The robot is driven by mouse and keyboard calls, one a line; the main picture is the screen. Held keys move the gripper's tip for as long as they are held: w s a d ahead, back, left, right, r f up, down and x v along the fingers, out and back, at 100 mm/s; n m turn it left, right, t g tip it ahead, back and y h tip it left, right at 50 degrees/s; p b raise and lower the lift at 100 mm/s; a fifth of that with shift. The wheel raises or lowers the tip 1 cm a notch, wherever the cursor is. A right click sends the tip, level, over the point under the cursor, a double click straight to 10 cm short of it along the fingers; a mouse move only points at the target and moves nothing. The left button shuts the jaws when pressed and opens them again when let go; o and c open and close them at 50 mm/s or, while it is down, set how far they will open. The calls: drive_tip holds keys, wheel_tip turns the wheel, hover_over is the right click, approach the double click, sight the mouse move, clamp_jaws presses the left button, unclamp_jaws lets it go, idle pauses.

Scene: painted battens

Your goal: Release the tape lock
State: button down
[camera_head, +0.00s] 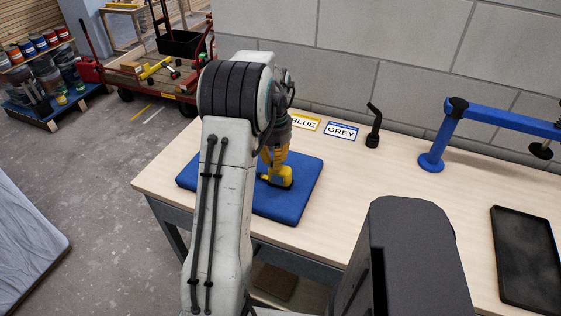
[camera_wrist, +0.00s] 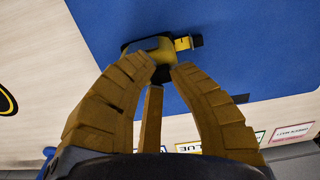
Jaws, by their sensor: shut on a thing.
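The tape measure (camera_head: 283,179) is a small yellow and black case low on the blue mat (camera_head: 303,190). In the wrist view the tape measure (camera_wrist: 153,45) sits just past the fingertips, with a short yellow piece of tape (camera_wrist: 187,43) and a dark end sticking out to the right. My gripper (camera_head: 271,160) comes down from above with its tan-yellow fingers shut on the tape measure; the fingertips (camera_wrist: 166,72) press at its near side. The fingers hide part of the case, and I cannot make out the lock.
A BLUE card (camera_head: 305,122) and a GREY card (camera_head: 341,131) lie behind the mat. A black stand (camera_head: 374,128) is right of them. A blue post with a bar (camera_head: 432,160) and a black tray (camera_head: 528,258) are at the right. The table's middle is clear.

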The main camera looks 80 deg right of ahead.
drive_tip(key=c, duration=1.1)
unclamp_jaws()
drive_tip(key=shift+w, duration=0.15)
wheel_tip(320, 180, up, 12)
drive_tip(key=shift+f, duration=0.1)
idle(0.4)
